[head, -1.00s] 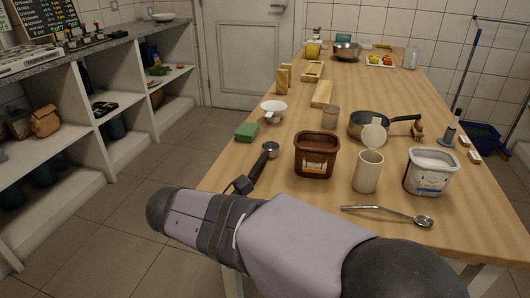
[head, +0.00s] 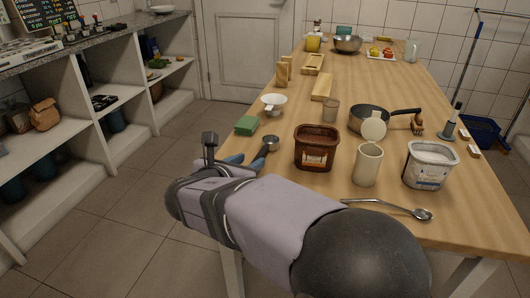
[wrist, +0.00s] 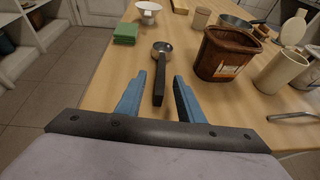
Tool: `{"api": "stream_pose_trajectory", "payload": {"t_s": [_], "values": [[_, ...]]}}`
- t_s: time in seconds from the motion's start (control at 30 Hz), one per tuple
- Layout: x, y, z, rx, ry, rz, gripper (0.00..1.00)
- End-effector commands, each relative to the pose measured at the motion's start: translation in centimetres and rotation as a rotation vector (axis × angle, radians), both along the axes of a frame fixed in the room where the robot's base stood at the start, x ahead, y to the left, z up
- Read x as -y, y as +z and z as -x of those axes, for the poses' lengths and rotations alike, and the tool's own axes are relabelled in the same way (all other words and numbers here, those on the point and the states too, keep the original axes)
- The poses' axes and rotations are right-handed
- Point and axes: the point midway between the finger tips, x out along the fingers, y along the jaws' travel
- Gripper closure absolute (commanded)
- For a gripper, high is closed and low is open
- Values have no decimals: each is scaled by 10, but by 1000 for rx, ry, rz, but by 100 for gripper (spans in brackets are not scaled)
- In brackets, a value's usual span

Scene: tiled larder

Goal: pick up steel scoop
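The steel scoop (head: 271,143) lies near the left edge of the wooden table, with a round metal bowl and a dark handle. In the wrist view, the scoop (wrist: 161,50) has its bowl at the far end and its handle pointing back towards me. My gripper (wrist: 159,76) is open, with blue fingers apart on either side of the handle. I see gaps between the handle and both fingers. In the head view, my gripper (head: 250,158) is at the table's left edge, partly hidden by my arm, as is the handle's near end.
A brown tub (head: 316,149) stands close to the right of the scoop. A beige canister (head: 367,166), a white tub (head: 430,168) and a metal spoon (head: 390,208) are further right.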

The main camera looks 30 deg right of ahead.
Motion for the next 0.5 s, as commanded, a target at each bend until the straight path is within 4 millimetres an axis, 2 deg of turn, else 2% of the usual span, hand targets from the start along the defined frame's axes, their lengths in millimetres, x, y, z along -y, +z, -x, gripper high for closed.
{"api": "stream_pose_trajectory", "payload": {"t_s": [0.5], "values": [[15,-9,-13,-1,2,-1,66]]}}
